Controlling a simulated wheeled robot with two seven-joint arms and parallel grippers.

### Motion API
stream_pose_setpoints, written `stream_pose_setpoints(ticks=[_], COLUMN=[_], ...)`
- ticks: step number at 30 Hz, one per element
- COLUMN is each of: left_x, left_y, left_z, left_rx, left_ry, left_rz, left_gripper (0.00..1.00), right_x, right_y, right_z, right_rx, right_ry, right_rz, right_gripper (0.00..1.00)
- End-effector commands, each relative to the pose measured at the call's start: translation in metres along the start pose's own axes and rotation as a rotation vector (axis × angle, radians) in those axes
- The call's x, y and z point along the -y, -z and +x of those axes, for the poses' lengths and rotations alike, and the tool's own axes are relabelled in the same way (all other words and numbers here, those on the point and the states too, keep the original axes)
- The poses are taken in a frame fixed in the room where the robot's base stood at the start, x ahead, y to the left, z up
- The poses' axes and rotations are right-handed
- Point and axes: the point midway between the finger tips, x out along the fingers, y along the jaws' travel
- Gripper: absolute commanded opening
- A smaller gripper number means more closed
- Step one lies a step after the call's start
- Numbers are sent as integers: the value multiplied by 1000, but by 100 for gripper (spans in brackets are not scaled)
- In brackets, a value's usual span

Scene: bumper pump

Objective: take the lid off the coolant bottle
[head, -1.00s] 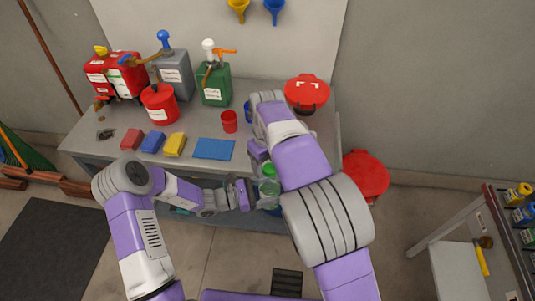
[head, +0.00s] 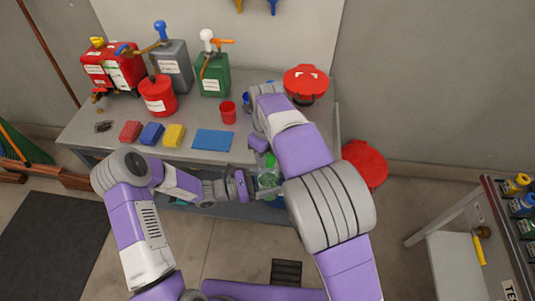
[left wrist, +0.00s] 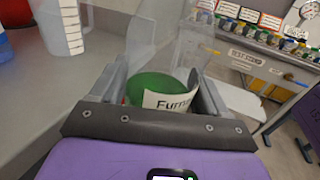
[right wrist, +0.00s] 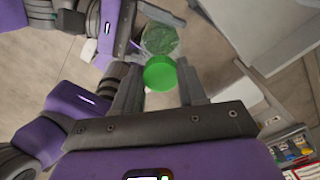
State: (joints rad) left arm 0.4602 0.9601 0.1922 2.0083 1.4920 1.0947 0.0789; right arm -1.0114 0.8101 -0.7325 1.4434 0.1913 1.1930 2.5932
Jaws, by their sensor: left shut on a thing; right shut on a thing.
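In the left wrist view the bottle's clear wall, green inside and pale label (left wrist: 172,102) show between the fingers. The green lid (right wrist: 160,73) is between the fingers of my right gripper (right wrist: 162,82), which is shut on it. The clear bottle (right wrist: 162,40) lies right behind the lid in that view. Whether a gap parts lid and bottle I cannot tell.
The workbench holds several cans, a red bucket (head: 158,95), a red cup (head: 228,113), sponges and a blue mat (head: 212,140). A red lidded tub (head: 305,82) stands right. A clear jug (left wrist: 64,25) is near my left gripper.

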Motion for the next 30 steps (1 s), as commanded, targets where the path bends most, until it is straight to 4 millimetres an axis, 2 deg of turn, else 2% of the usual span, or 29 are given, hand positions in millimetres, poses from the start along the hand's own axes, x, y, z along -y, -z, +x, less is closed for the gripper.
stream_pose_setpoints(ticks=[1, 9, 30], left_x=[-2, -2, -4], left_y=[-1, -1, 0], left_z=[2, 2, 0], left_rx=[-1, -1, -1], left_ry=[-3, -6, -11], left_rz=[-3, -5, -6], left_gripper=[0, 0, 0], right_x=[-8, -10, -3], right_y=[-1, 4, 12], right_z=[0, 0, 0], right_rx=[1, 0, 6], right_ry=[-17, -19, -17], right_rz=[-92, -682, -2179], right_gripper=[5, 5, 5])
